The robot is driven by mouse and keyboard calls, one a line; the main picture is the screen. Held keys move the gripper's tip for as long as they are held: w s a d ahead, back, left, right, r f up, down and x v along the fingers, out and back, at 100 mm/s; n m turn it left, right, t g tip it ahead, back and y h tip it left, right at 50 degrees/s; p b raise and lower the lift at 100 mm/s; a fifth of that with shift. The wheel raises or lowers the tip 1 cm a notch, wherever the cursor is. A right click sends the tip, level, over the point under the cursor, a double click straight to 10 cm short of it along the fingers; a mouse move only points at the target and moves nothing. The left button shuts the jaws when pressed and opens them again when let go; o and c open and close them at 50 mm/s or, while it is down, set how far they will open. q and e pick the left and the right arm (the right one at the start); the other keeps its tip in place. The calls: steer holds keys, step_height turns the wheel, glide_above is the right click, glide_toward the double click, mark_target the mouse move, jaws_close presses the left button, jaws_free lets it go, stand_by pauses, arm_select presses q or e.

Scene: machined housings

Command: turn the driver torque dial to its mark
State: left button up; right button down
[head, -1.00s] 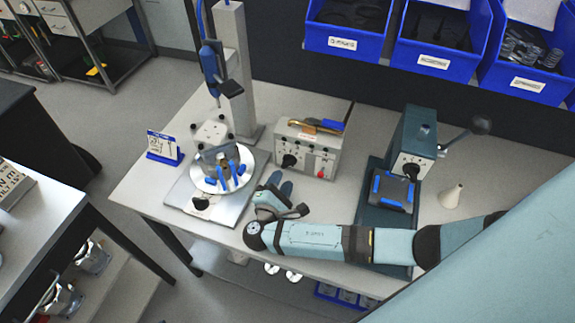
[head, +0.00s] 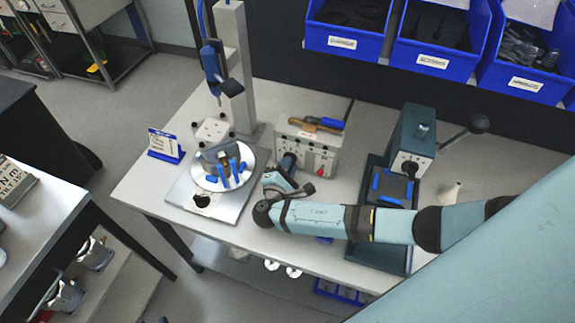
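The grey control box (head: 322,150) stands on the bench behind my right gripper, with small knobs and a red button on its front. The black dial seen earlier at the front's lower left is now hidden behind my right gripper (head: 287,162). That gripper's fingers reach up to the dial's place. Whether they touch or grip the dial cannot be told. The dial's mark is too small to see. A blue driver (head: 212,64) hangs by the grey column (head: 238,75). My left gripper is not in view.
Left of my gripper is a fixture plate (head: 233,204) with a round disc and blue clamps. A dark green press (head: 408,140) with a lever stands right, near my forearm. Tools lie on top of the control box. Blue bins (head: 342,42) line the back.

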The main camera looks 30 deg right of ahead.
steer(key=shift+f+m+b, duration=0.25)
steer(key=shift+m+b, duration=0.25)
steer(key=shift+b, duration=0.1)
steer(key=shift+m, duration=0.3)
steer(key=shift+r, duration=0.2)
steer(key=c, duration=1.1)
jaws_free()
steer(key=shift+c, duration=0.2)
steer(key=shift+s+a, duration=0.1)
